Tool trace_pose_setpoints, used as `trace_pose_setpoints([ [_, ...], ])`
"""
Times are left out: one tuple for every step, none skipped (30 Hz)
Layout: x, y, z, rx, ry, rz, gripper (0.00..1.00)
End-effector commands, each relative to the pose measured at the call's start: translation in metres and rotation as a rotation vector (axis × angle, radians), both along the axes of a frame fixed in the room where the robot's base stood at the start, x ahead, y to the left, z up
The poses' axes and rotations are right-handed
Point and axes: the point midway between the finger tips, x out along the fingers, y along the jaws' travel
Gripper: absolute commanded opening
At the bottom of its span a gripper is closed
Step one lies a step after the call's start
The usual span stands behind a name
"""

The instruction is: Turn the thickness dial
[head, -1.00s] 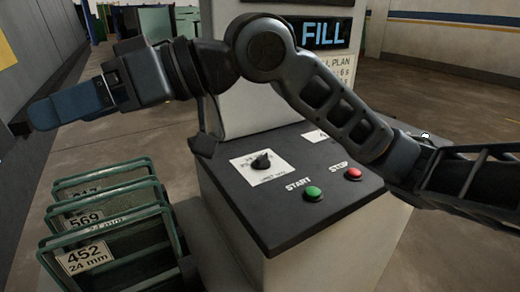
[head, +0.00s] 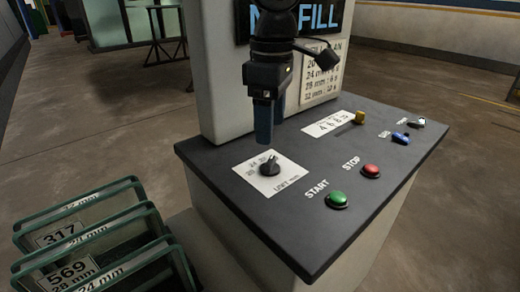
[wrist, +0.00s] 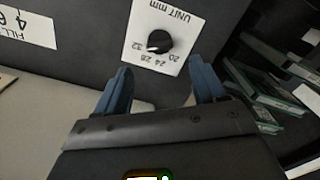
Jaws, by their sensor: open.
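The thickness dial (head: 269,166) is a black knob with a pointer on a white plate (head: 282,182) marked in mm, set in the dark console top. In the wrist view the dial (wrist: 159,41) sits beyond the fingertips, between them sideways, with 20, 24, 28 and 32 printed around it. The knob's white mark points toward the 32 side there. My gripper (head: 268,130) points down above and just behind the dial in the head view. Its blue fingers are open and empty, apart from the knob; the wrist view shows both fingers (wrist: 162,88).
An upright panel (head: 217,85) stands behind the dial. Green racks (head: 95,235) with numbered labels stand at lower left.

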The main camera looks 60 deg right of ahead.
Motion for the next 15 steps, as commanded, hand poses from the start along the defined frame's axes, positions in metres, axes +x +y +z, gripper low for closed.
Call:
trace_pose_setpoints([
  [-0.001,-0.001,-0.005,-0.003,0.004,-0.002,0.7],
  [-0.001,-0.001,-0.008,-0.003,0.005,-0.002,0.7],
  [-0.001,-0.001,-0.013,-0.003,0.003,-0.001,0.7],
  [-0.001,-0.001,-0.017,-0.002,0.004,-0.001,0.7],
  [-0.001,-0.001,-0.022,-0.002,0.005,-0.001,0.7],
  [-0.001,-0.001,-0.028,-0.002,0.004,0.0,0.7],
  [-0.001,-0.001,-0.033,-0.002,0.004,0.0,0.7],
  [-0.001,-0.001,-0.038,-0.002,0.004,0.0,0.7],
  [-0.001,-0.001,-0.044,-0.001,0.003,-0.001,0.7],
  [-0.001,-0.001,-0.049,-0.002,0.003,0.0,0.7],
  [-0.001,-0.001,-0.053,-0.003,0.002,0.0,0.7],
  [0.0,0.0,-0.058,0.0,0.002,0.0,0.7],
  [0.0,0.0,-0.061,0.0,0.001,0.0,0.7],
  [0.0,0.0,-0.064,-0.001,0.002,-0.001,0.7],
  [0.0,-0.001,-0.068,-0.001,0.001,0.0,0.7],
])
